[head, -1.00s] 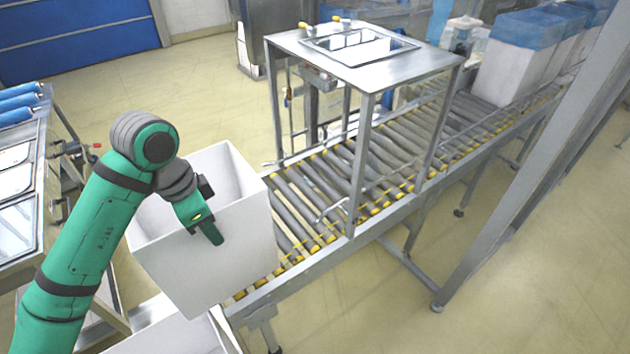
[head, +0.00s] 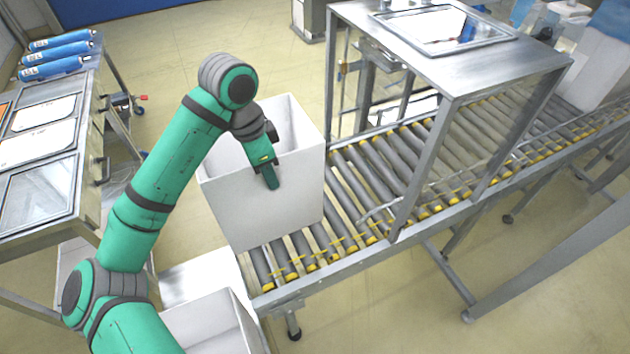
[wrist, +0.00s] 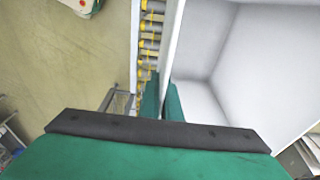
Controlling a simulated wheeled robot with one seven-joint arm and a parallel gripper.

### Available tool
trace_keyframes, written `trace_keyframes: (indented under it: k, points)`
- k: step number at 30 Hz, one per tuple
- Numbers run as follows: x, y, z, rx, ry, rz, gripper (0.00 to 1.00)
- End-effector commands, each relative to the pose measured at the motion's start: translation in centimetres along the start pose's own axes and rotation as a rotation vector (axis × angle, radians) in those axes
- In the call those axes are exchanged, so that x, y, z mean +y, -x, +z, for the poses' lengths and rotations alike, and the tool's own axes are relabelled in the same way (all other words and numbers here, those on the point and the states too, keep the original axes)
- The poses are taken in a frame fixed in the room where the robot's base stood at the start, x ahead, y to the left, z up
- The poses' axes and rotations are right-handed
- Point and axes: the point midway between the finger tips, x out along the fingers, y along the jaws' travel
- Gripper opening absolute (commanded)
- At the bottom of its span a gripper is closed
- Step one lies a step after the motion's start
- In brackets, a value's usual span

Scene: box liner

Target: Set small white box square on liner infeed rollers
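The small white box (head: 238,212) is an upright, open-topped carton at the near left end of the infeed rollers (head: 352,188). My gripper (head: 268,180) is shut on its near wall, with one finger outside and one inside. The wrist view shows the fingers (wrist: 162,100) straddling the wall and the empty inside of the box (wrist: 235,65). The box stands over the rollers and looks roughly in line with them. Its underside is hidden, so I cannot tell whether it touches them.
A metal frame with a glazed top (head: 450,30) stands over the rollers to the right. Another white box (head: 215,325) is low at the front, partly behind my arm. A bench with panels (head: 45,185) is at left. Larger white boxes are at the far right.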

Motion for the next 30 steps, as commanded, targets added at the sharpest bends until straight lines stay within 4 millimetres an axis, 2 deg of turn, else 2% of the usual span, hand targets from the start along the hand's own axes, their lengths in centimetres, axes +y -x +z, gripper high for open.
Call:
trace_keyframes:
  k: [6,12,16,26,30]
  points:
    - [-1.3,-2.6,-4.0,0.002,-0.003,0.003,0.0]
    - [-2.3,-5.8,-6.1,0.001,0.0,0.002,0.0]
    - [-2.7,-7.5,-6.9,-0.001,0.001,0.0,0.0]
    - [-3.2,-9.5,-8.1,0.0,-0.001,0.001,0.0]
    - [-3.2,-11.5,-7.8,0.0,0.001,0.0,0.0]
